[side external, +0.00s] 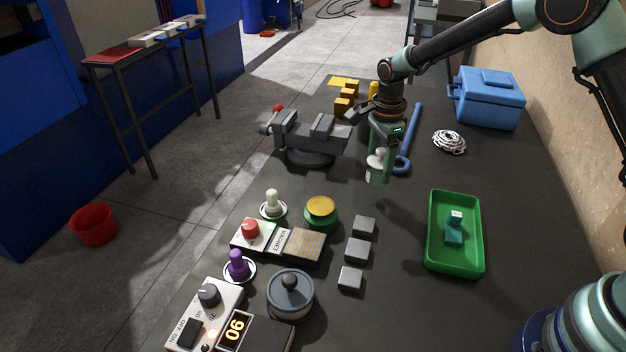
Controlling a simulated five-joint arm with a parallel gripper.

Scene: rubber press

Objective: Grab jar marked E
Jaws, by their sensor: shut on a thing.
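A small jar (377,172) with a pale, whitish top and a light green lower part is near the middle of the dark worktable, in the side external view. No letter on it can be read from here. My gripper (380,153) points down over the jar and is shut on its upper part. The jar looks upright. I cannot tell whether its base touches the table. The gripper fingers hide part of the jar's top.
A grey vise (308,135) stands close left of the jar and a blue wrench (409,140) lies close right. Grey blocks (357,251), a green tray (432,235), a yellow-topped button (320,207) and a lidded pot (290,295) are nearer. A blue box (489,100) stands back right.

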